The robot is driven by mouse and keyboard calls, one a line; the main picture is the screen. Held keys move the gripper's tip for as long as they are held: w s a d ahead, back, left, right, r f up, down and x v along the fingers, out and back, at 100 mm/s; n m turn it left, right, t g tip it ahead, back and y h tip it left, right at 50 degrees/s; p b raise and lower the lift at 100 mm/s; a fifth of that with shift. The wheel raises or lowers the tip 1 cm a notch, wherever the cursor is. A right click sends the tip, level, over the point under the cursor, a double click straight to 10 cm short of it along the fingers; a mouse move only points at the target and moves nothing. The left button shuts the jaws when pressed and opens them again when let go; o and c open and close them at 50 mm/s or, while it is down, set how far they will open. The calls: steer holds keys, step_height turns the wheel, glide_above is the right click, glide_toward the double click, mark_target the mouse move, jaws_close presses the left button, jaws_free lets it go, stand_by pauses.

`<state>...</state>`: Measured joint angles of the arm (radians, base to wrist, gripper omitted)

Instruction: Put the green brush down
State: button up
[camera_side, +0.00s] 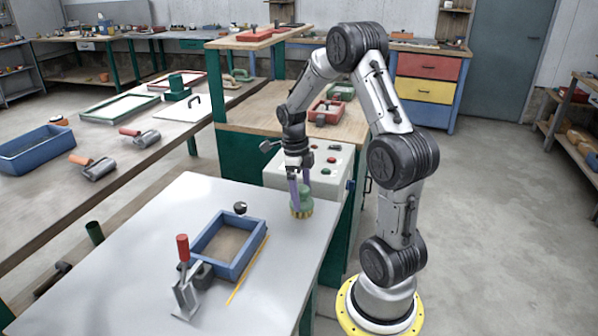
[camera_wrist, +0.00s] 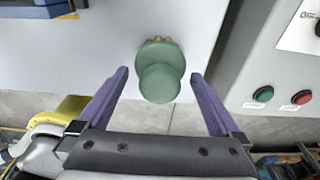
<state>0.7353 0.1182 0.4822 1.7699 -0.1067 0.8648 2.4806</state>
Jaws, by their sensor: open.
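The green brush (camera_side: 302,204) stands upright on the grey metal table (camera_side: 190,205), near its right edge, with its yellowish bristles down. In the wrist view the brush (camera_wrist: 160,72) shows from above as a round green knob over a wider green body, with a few bristle tips behind it. My gripper (camera_side: 300,190) is above and around the brush's top. In the wrist view its two purple fingers (camera_wrist: 160,85) are spread, one on each side of the knob, with a clear gap on both sides.
A blue frame (camera_side: 228,246) lies on the table, with a yellow stick (camera_side: 247,270) beside it and a red-handled clamp (camera_side: 184,275) in front. A small dark knob (camera_side: 240,208) is behind the frame. A control box (camera_side: 318,170) with buttons stands close behind the brush.

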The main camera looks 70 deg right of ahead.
steer(key=r, duration=0.6)
steer(key=w+r, duration=0.1)
steer(key=r, duration=0.2)
steer(key=shift+w+a+r, duration=0.1)
steer(key=s+a+r+n+t, duration=0.1)
steer(key=a+r+n, duration=0.1)
steer(key=a+n, duration=0.35)
steer(key=a+r+n+t+h, duration=0.1)
steer(key=a+r+n, duration=0.2)
steer(key=a+n, duration=0.3)
steer(key=s+a+r+n+t, duration=0.1)
steer(key=a+r+n, duration=0.1)
steer(key=a+n, duration=0.35)
steer(key=s+a+n+t+y, duration=0.1)
steer(key=s+a+n+t, duration=0.3)
steer(key=n, duration=1.5)
steer(key=s+a, duration=0.3)
steer(key=shift+s+a+f, duration=0.15)
steer(key=shift+s+a, duration=0.25)
